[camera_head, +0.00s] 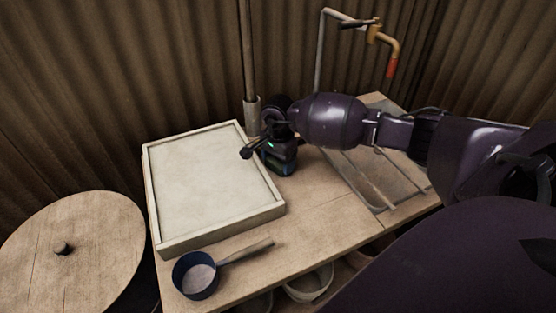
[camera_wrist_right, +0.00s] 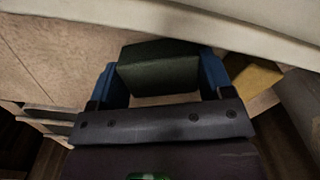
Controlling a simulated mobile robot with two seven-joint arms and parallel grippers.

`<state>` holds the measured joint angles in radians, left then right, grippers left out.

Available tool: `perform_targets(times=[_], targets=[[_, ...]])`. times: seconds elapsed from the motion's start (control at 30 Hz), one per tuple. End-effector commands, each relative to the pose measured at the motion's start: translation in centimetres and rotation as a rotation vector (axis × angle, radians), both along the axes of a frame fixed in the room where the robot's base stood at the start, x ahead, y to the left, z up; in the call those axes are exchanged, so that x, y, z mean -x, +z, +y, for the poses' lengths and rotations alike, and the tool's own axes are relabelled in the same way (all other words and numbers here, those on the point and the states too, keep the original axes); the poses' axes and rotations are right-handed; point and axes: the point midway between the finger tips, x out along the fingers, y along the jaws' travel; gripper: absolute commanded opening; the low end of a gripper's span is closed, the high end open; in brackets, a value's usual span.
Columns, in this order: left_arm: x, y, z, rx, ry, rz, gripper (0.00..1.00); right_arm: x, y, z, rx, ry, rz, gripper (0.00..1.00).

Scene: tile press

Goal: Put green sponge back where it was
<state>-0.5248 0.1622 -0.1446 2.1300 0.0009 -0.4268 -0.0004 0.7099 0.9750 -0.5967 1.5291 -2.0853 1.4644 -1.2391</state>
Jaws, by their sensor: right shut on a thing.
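The green sponge (camera_wrist_right: 160,68), a dark green block, sits between the two blue fingers of my right gripper (camera_wrist_right: 160,82) in the right wrist view. The gripper is shut on it. In the head view my right gripper (camera_head: 279,168) points down at the right edge of the white tray, low over the wooden table. The sponge is hidden or too dark to tell apart there. My left gripper is not in view.
The white tray (camera_head: 163,190) fills the table's left part. A blue pan (camera_head: 183,284) lies in front. A yellowish block (camera_wrist_right: 256,76) is close to the right finger. A vertical pipe (camera_head: 252,115) and a sink with a tap (camera_head: 391,68) stand behind and right.

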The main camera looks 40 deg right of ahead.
Motion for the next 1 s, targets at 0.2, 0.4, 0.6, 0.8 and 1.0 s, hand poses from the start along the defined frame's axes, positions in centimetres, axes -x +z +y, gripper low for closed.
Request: perform_targets(times=[0.2,0.4,0.6,0.8,1.0], targets=[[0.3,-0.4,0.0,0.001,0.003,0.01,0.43,0.0,-0.3,0.0,0.0,0.0,0.001,0.87],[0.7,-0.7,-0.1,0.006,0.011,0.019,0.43,0.0,-0.3,0.0,0.0,0.0,0.001,0.99],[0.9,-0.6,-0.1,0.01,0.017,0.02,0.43,0.0,0.0,0.0,0.0,0.0,-0.001,0.99],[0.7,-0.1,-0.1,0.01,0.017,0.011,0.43,-0.1,2.4,0.0,0.001,0.0,-0.005,0.99],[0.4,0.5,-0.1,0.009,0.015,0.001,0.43,-0.1,6.4,-0.1,0.002,0.001,-0.006,0.99]])
